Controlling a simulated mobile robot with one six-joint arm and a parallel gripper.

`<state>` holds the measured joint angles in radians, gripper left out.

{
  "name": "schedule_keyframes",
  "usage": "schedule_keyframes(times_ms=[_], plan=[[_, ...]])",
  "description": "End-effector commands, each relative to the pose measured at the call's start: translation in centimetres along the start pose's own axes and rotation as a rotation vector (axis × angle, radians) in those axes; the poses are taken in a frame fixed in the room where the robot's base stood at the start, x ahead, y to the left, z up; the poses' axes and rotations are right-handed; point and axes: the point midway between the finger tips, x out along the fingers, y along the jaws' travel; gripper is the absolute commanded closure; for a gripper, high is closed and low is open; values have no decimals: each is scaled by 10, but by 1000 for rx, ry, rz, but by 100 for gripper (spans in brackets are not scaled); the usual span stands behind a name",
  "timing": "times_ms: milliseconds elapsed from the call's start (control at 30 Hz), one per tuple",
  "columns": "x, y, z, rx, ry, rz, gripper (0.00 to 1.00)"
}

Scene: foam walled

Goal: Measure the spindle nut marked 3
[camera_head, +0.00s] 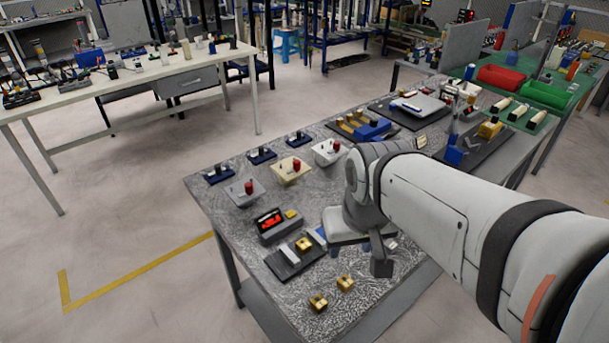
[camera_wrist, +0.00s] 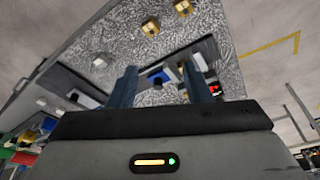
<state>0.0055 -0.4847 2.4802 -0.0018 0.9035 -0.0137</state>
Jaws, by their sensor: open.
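Two brass-coloured spindle nuts, a nearer one (camera_head: 318,302) and another (camera_head: 345,283), stand near the table's front corner. A third nut (camera_head: 304,244) sits on a dark measuring plate (camera_head: 281,268) with light and blue parts. Their markings are too small to read, so I cannot tell which is 3. A grey readout box (camera_head: 283,232) with a red display stands behind the plate. In the wrist view the two loose nuts show at the top, one (camera_wrist: 150,27) and the other (camera_wrist: 183,7). My gripper (camera_wrist: 158,67) is open and empty above the table; the arm partly hides it in the head view.
Blue stands (camera_head: 262,156) with dark pieces line the table's left edge. A grey block (camera_head: 244,192) and a cream block (camera_head: 288,171) carry red knobs. Trays and tools crowd the far end. Bare table surrounds the loose nuts.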

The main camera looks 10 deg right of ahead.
Motion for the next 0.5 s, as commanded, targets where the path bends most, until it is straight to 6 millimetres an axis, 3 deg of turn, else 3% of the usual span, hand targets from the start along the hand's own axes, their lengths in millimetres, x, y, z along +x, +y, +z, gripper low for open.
schedule_keyframes(times_ms=[267,500], plan=[[23,4,-59,-70,-82,-3,55],[60,11,-116,-142,-159,-12,55]])
